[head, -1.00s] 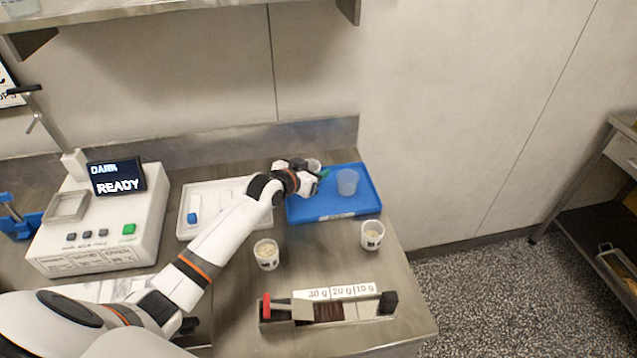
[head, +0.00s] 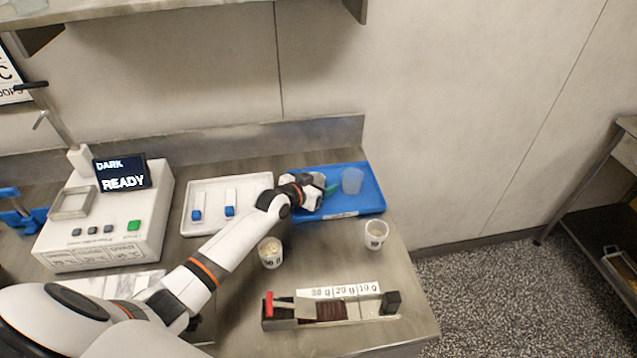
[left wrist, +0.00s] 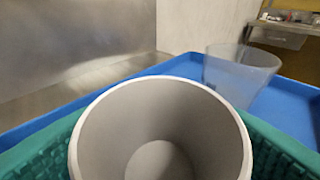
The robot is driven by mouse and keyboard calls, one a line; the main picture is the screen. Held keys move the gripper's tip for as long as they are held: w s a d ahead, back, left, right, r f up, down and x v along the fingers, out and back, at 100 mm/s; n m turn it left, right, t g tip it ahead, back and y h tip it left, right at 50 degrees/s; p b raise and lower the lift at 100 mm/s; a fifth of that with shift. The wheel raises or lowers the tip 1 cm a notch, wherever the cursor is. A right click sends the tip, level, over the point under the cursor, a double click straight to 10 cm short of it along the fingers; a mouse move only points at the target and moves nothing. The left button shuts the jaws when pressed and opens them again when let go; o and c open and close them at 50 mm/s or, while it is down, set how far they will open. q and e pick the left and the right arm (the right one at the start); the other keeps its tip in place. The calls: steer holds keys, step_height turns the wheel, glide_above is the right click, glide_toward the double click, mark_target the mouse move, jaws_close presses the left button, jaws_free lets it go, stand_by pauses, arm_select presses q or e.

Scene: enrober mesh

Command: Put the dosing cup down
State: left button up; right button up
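My left gripper (head: 322,188) is over the left part of the blue tray (head: 352,205). It is shut on the dosing cup, a pale cup (left wrist: 160,140) that looks empty and upright in the left wrist view, with a green finger pad (left wrist: 275,145) against each side. In the head view the hand mostly hides this cup, and I cannot tell whether its base touches the tray. A translucent cup (head: 352,181) stands on the tray just right of the gripper; it also shows in the left wrist view (left wrist: 240,72). My right gripper is out of view.
Two filled white cups (head: 270,253) (head: 375,235) stand in front of the tray. A white tray (head: 212,222) with blue-ended pieces lies left. A machine reading "DARK READY" (head: 122,180) and a slotted holder (head: 330,310) are nearby. The wall rises behind.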

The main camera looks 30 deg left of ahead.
arm_select(q)
steer(key=shift+s+r+p, duration=0.15)
steer(key=shift+r+p, duration=0.05)
steer(key=shift+p, duration=0.15)
steer(key=p+v, duration=0.9)
steer(key=v, duration=0.1)
steer(key=shift+s+r, duration=0.15)
steer(key=shift+s, duration=0.15)
steer(key=shift+s+a+r+p, duration=0.1)
steer(key=shift+s+a+p, duration=0.05)
steer(key=shift+s+p, duration=0.35)
